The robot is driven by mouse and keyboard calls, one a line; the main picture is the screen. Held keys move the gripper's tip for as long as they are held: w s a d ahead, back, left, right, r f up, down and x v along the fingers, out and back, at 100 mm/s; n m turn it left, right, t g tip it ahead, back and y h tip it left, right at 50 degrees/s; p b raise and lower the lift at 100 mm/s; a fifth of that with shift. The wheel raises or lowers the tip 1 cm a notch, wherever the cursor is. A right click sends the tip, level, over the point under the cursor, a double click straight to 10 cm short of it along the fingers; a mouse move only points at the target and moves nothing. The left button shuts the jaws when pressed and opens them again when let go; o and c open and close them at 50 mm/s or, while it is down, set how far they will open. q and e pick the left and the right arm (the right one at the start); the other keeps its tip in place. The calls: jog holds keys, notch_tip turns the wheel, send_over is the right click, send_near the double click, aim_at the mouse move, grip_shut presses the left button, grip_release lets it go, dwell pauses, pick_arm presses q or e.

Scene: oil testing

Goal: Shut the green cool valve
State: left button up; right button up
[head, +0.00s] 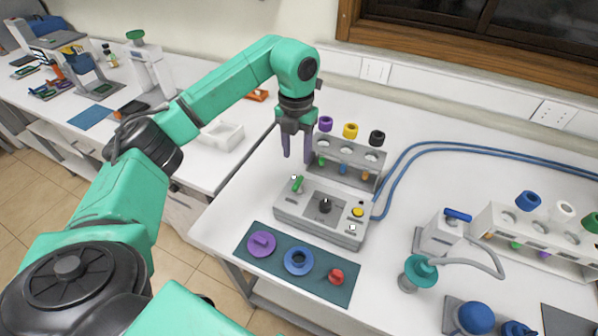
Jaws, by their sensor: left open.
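A small green lever (297,184) stands up at the left end of the grey control box (292,212); it looks like the green valve, but no label is readable. The box also has a black knob (325,205) and a yellow button (358,212). My left gripper (297,158) points down with its fingers apart, above and just behind the green lever in the picture. It appears empty and apart from the lever. My right gripper is not in view.
A rack (345,165) with purple, yellow and black caps stands close behind the box. A dark mat (277,271) with purple, blue and red parts lies in front. Blue hoses (405,165) run to the right. A teal-topped piece (420,270) stands at right.

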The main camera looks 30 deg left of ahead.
pick_arm(q)
jog(key=p, duration=0.2)
send_over(298, 182)
jog(key=f, duration=0.4)
jog(key=shift+s+f, duration=0.25)
jog(key=shift+s, duration=0.15)
jog(key=f, duration=0.2)
jog(key=w+f+p, duration=0.1)
jog(key=f, duration=0.2)
jog(key=shift+w+f, duration=0.1)
jog(key=shift+f, duration=0.35)
jog(key=shift+s, duration=0.3)
jog(key=shift+c, duration=1.2)
jog(key=shift+w, duration=0.1)
grip_shut()
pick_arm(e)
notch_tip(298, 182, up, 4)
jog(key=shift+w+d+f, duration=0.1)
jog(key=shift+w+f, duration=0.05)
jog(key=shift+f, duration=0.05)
